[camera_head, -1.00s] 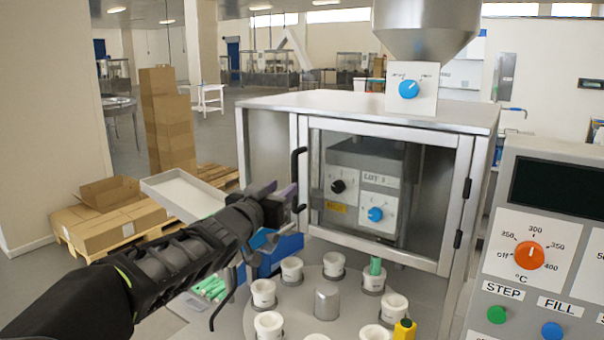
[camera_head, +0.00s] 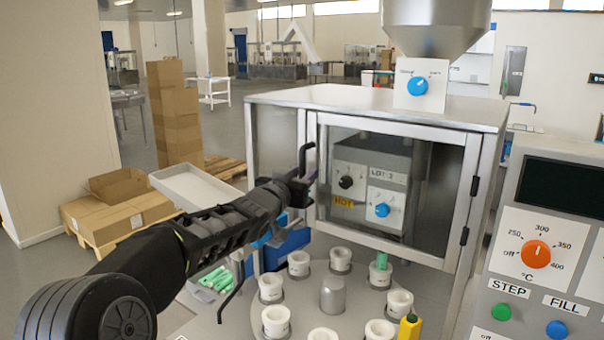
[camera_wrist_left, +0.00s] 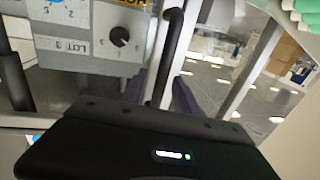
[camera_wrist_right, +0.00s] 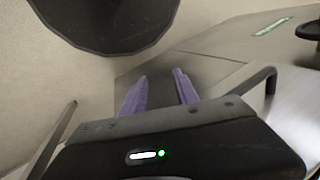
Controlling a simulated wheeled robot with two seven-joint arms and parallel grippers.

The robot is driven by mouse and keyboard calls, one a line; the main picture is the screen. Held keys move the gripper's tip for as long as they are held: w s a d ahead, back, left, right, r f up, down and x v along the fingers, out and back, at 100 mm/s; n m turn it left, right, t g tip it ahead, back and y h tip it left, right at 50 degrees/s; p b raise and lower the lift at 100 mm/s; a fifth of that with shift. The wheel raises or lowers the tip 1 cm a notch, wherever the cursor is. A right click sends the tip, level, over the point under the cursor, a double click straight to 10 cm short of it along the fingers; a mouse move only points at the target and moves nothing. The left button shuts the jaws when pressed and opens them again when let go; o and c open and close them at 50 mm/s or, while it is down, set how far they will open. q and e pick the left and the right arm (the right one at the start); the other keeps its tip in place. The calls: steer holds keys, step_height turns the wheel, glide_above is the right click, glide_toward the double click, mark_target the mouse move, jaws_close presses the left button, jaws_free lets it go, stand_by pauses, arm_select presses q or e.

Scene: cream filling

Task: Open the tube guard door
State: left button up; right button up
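The tube guard door (camera_head: 390,122) is a metal-framed clear panel on the front of the machine cabinet and looks shut. Its black bar handle (camera_head: 308,152) is on the door's left edge; the hinges are on the right. My left gripper (camera_head: 306,178) is at the handle's lower part. In the left wrist view, the handle (camera_wrist_left: 166,55) runs between the two purple fingers of my left gripper (camera_wrist_left: 160,88), which look apart, not clamped. My right gripper (camera_wrist_right: 160,82) shows only in its wrist view, open and empty.
Below the door, a round table (camera_head: 340,300) carries several white cups, one with a green tube (camera_head: 380,262). A control panel (camera_head: 550,200) stands at the right, and a hopper (camera_head: 433,25) is above the cabinet. Boxes (camera_head: 115,210) and a grey tray (camera_head: 195,188) are at the left.

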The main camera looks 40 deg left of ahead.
arm_select(q)
jaws_close()
stand_by(0.4)
stand_by(1.1)
